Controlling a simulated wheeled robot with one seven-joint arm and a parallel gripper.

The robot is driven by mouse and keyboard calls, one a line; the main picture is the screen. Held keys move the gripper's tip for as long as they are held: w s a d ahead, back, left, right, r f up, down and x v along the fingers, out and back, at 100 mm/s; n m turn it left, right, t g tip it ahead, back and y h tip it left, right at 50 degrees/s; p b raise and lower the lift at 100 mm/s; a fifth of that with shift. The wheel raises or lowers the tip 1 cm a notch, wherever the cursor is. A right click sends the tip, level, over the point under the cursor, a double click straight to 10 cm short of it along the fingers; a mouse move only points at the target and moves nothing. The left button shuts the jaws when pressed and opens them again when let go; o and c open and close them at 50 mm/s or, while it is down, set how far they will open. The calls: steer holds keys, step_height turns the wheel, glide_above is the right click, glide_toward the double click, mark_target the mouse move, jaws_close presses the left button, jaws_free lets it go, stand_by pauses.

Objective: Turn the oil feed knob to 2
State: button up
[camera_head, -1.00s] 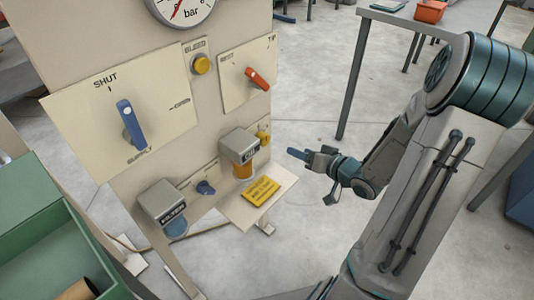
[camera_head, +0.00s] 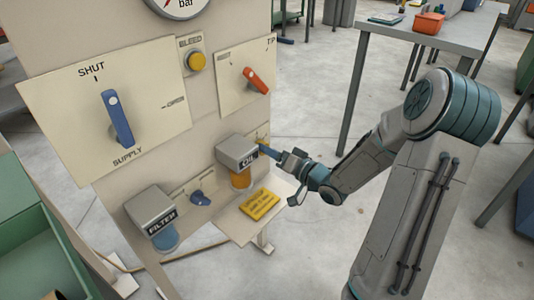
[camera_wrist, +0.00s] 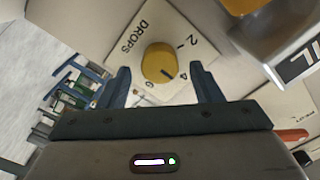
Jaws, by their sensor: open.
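The oil feed knob (camera_wrist: 156,60) is round and yellow on a cream plate (camera_wrist: 148,22) marked DROPS with 2, 4 and 6. Its dark pointer line points a little past 4, on the side toward 6. My gripper (camera_wrist: 160,72) is open, with one finger on each side of the knob in the wrist view. I cannot tell whether the fingers touch it. In the head view my gripper (camera_head: 266,149) is at the small plate right of the grey OIL unit (camera_head: 237,151), and it mostly hides the knob.
The blue SUPPLY handle (camera_head: 119,118), yellow button (camera_head: 196,61) and red lever (camera_head: 256,80) are on the panel above. The FILTER unit (camera_head: 152,210) and a small blue knob (camera_head: 197,197) are lower left. A yellow sign (camera_head: 259,205) lies on the shelf below.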

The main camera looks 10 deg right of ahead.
steer(key=shift+x, duration=1.1)
steer(key=c, duration=1)
